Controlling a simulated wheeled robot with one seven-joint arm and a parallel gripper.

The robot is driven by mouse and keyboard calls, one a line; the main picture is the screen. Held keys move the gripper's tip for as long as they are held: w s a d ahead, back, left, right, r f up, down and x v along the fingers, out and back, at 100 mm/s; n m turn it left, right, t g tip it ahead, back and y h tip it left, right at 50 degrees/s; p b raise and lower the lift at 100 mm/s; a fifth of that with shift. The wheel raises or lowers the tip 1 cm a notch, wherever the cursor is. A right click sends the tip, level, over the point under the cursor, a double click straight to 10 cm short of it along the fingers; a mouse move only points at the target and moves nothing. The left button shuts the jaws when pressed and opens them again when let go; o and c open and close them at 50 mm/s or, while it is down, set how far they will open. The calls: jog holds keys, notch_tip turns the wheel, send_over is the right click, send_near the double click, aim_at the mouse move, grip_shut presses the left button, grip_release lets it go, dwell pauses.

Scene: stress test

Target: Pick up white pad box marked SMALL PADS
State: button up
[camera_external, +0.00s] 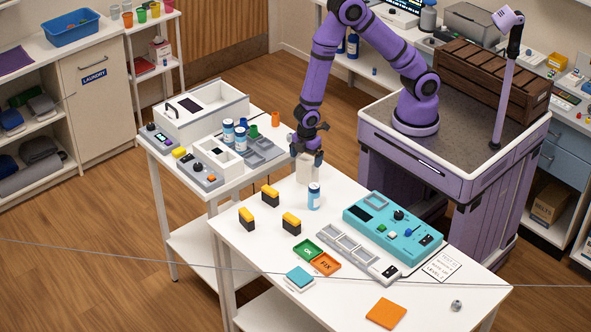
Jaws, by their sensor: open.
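A small white box (304,170) stands upright at the far corner of the front white table (262,245). It is the only plain white box on this table, but no SMALL PADS marking can be read at this size. My gripper (308,155) points down right over the box. Its jaws are open and its fingers overlap the top of the box in this view. I cannot tell whether they touch it or straddle it.
A white-capped bottle (314,196) stands close in front of the box. Yellow-and-black blocks (270,195), a teal device (394,228), a compartment strip (360,252) and green OK (308,250) and orange FIX (325,264) trays lie nearer. A side table (200,187) is crowded.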

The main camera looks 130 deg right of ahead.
aim_at(307, 171)
jog(key=f, duration=0.4)
jog(key=shift+s, duration=0.4)
jog(key=shift+f, duration=0.6)
jog(key=c, duration=1)
